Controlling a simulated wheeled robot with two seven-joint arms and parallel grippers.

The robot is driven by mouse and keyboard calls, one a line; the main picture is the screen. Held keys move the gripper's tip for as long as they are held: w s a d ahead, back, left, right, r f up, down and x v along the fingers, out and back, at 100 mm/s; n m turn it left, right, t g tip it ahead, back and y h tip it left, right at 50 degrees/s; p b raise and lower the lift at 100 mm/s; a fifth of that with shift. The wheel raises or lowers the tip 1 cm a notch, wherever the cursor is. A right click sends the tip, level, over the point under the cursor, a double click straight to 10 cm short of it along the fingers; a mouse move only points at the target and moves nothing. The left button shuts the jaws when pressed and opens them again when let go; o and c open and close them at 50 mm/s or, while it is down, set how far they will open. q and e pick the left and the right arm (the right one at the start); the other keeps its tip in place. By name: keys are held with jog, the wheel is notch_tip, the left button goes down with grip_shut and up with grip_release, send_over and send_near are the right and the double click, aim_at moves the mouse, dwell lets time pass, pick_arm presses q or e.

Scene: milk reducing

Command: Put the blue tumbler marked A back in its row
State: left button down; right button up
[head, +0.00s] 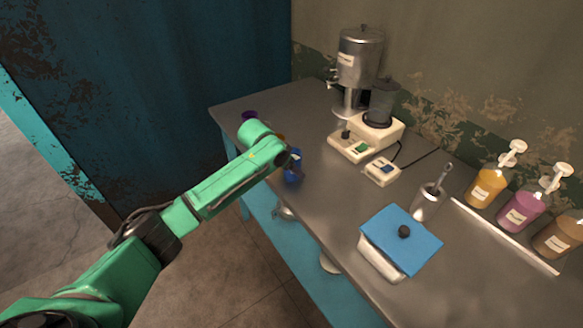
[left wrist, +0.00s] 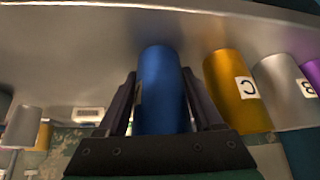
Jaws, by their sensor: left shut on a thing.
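The blue tumbler (head: 292,174) is near the left front edge of the metal table, with a pale label whose letter I cannot read. In the left wrist view the blue tumbler (left wrist: 161,88) sits between the two fingers of my left gripper (left wrist: 162,100), which is shut on it. I cannot tell whether its base touches the table. A gold tumbler marked C (left wrist: 237,90) stands beside it, a small gap apart. Beyond are a silver tumbler marked B (left wrist: 283,90) and a purple tumbler (left wrist: 313,74), cut off by the picture edge. In the head view my arm partly hides this row.
A blender (head: 378,105) with a white base, a steel urn (head: 358,60) and a small white device (head: 382,171) stand behind. A white box with a blue lid (head: 410,232), a steel cup with a utensil (head: 427,204) and pump bottles (head: 484,186) are at right. Table between is clear.

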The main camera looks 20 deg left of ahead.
pick_arm(q)
jog(key=shift+c, duration=0.2)
grip_release()
jog(key=v, duration=1.2)
jog(key=shift+b, duration=0.35)
